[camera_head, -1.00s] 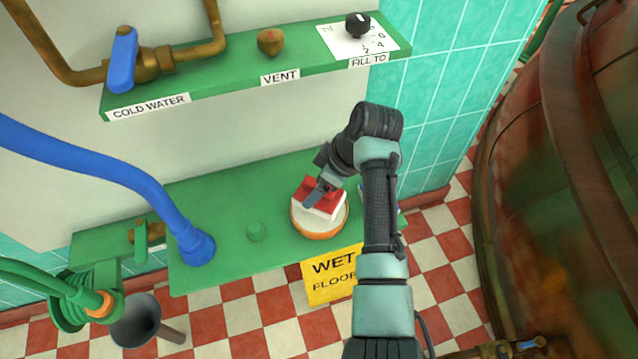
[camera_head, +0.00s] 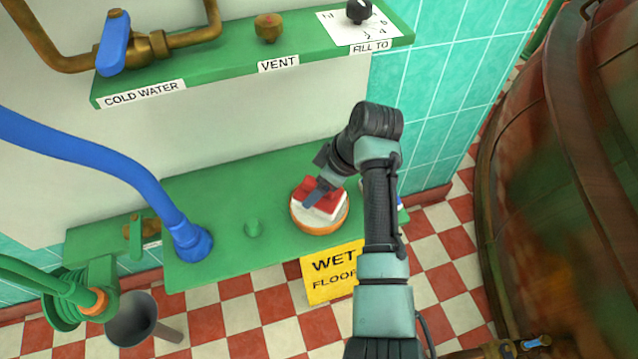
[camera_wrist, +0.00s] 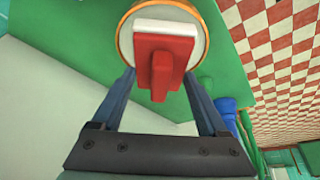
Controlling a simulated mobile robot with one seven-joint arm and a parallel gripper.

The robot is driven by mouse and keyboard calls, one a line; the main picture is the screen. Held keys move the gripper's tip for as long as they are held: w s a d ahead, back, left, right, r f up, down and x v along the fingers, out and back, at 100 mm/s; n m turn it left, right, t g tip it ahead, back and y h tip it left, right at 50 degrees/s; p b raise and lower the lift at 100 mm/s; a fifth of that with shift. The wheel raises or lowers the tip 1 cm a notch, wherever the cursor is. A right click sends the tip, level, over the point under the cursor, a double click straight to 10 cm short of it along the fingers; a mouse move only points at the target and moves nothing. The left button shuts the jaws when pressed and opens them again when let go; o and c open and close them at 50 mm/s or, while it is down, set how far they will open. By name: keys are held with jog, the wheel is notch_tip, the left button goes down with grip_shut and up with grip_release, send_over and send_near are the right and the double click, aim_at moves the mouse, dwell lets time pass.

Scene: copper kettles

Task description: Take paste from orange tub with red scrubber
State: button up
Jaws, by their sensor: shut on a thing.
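My gripper (camera_head: 318,192) is shut on the red scrubber (camera_head: 328,187), with one finger on each side of its red handle in the wrist view (camera_wrist: 160,68). A white layer lies under the scrubber's red top. The scrubber is over the open mouth of the orange tub (camera_head: 318,232), which stands on the lower green shelf. In the wrist view the tub's orange rim (camera_wrist: 122,42) circles a pale surface around the scrubber. The scrubber appears at or just above that surface; contact cannot be told, because its underside is hidden.
The upper green shelf (camera_head: 215,70) carries valves and knobs above. A yellow wet-floor sign (camera_head: 330,280) is in front. A large copper kettle (camera_head: 570,190) stands at right.

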aim_at(309, 180)
jog(key=shift+f, duration=0.55)
dwell(1.6)
jog(key=shift+r, duration=0.15)
notch_tip(309, 180, up, 7)
jog(key=p, duration=0.7)
dwell(0.7)
